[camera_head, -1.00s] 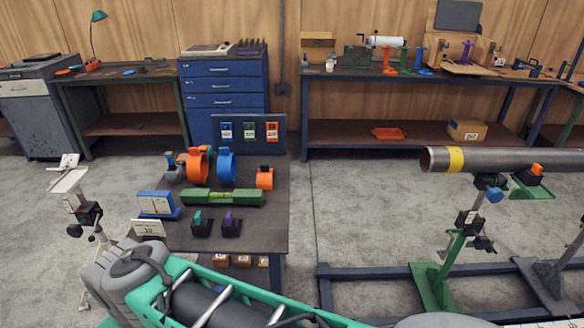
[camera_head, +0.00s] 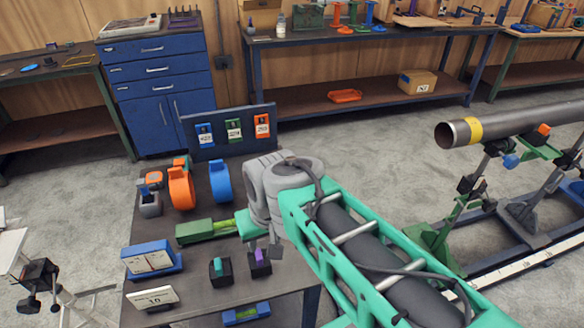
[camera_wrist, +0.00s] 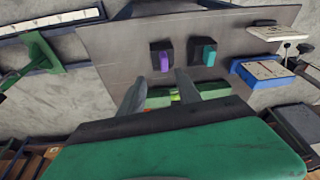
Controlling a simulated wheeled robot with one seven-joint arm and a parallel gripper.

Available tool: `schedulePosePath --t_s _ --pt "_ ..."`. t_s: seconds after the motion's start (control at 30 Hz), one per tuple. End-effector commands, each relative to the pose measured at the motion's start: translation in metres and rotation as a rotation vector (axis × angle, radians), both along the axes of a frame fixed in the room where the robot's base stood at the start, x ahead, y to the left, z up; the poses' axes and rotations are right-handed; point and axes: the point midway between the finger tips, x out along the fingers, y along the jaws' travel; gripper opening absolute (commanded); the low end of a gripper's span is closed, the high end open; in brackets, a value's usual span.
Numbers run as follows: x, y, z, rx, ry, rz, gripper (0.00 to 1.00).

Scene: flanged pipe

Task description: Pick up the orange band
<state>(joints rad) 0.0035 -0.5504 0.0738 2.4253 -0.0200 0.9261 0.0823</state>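A large orange band (camera_head: 181,188) stands upright on the dark workbench (camera_head: 205,265), left of a similar blue band (camera_head: 220,181). A smaller orange band, seen earlier right of the blue one, is hidden behind my arm in the head view. My gripper (camera_wrist: 161,76) is open in the wrist view, its two grey fingers apart. Nothing shows held between them. It is over the bench near the green level (camera_head: 203,230), which shows partly behind the fingers. No orange band shows in the wrist view.
Two black holders, with a teal piece (camera_head: 218,267) and a purple piece (camera_head: 260,257), stand at the front. A blue display block (camera_head: 152,260) is at left. A tag board (camera_head: 228,133) stands at the back edge. A steel pipe (camera_head: 490,125) on stands is at right.

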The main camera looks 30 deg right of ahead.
Motion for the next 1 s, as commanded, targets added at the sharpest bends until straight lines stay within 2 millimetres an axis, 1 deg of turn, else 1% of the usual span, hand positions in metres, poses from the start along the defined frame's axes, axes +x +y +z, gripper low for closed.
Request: schedulePosePath --t_s 0.03,0.07,0.13,0.17,0.2,0.27,0.3,0.37,0.4,0.47,0.5,0.6,0.7,0.8,1.0 --pt "0.017 0.000 0.013 0.024 0.013 -0.061 0.40" --pt "0.028 -0.002 0.020 0.042 0.026 -0.119 0.40" --pt "0.064 -0.008 0.037 0.097 0.058 -0.292 0.40" --pt "0.082 -0.013 0.043 0.121 0.074 -0.377 0.40" --pt "0.105 -0.021 0.049 0.153 0.098 -0.495 0.40" --pt "0.141 -0.036 0.054 0.196 0.130 -0.676 0.40" --pt "0.163 -0.047 0.054 0.222 0.153 -0.794 0.40" --pt "0.194 -0.066 0.049 0.254 0.186 -0.971 0.40" --pt "0.213 -0.078 0.043 0.272 0.208 -1.086 0.40" --pt "0.237 -0.098 0.032 0.293 0.235 -1.249 0.40" --pt "0.250 -0.109 0.023 0.304 0.250 -1.345 0.40" --pt "0.271 -0.132 0.003 0.318 0.278 -1.537 0.40" --pt "0.281 -0.144 -0.011 0.324 0.290 -1.644 0.40" --pt "0.283 -0.146 -0.023 0.325 0.295 -1.680 0.40" --pt "0.284 -0.142 -0.050 0.325 0.296 -1.680 0.40"
